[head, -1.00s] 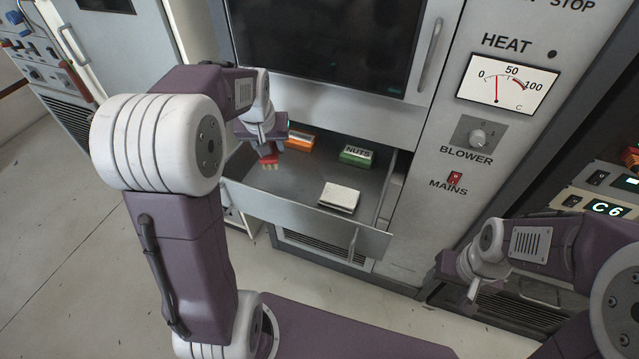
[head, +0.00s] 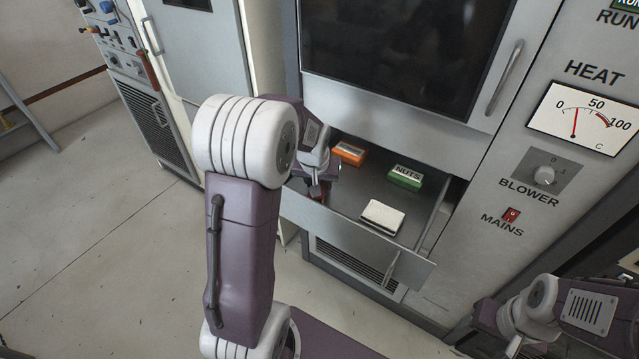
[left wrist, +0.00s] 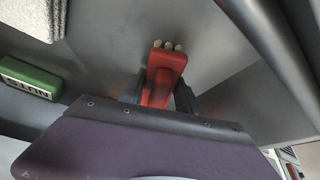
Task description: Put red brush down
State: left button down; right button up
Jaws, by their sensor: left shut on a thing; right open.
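The red brush (left wrist: 165,65) is between the fingers of my left gripper (left wrist: 160,92), with its pale bristle tufts pointing away from the palm. The left gripper is shut on it. In the head view, the left gripper (head: 318,188) is at the left front part of the open drawer (head: 345,236), and only a little of the red brush shows there. I cannot tell whether the brush touches the drawer floor. My right gripper (head: 513,346) is open at the lower right, away from the drawer, partly cut off by the frame edge.
The drawer holds an orange box (head: 348,153) at the back, a green NUTS box (head: 406,178) at the back right, and a white-topped block (head: 382,216) near the front right. Bare drawer floor lies between them. A dark-windowed cabinet (head: 400,50) stands above.

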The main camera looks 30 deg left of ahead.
pick_arm(q)
jog(key=c, duration=0.9)
grip_release()
jog(key=shift+f, duration=0.1)
jog(key=shift+o, duration=0.2)
jog(key=shift+r, duration=0.45)
jog(key=p+v, duration=0.3)
jog(key=v, duration=0.8)
jog(key=shift+s+r, duration=0.2)
jog(key=shift+s, duration=0.1)
jog(key=shift+d, duration=0.1)
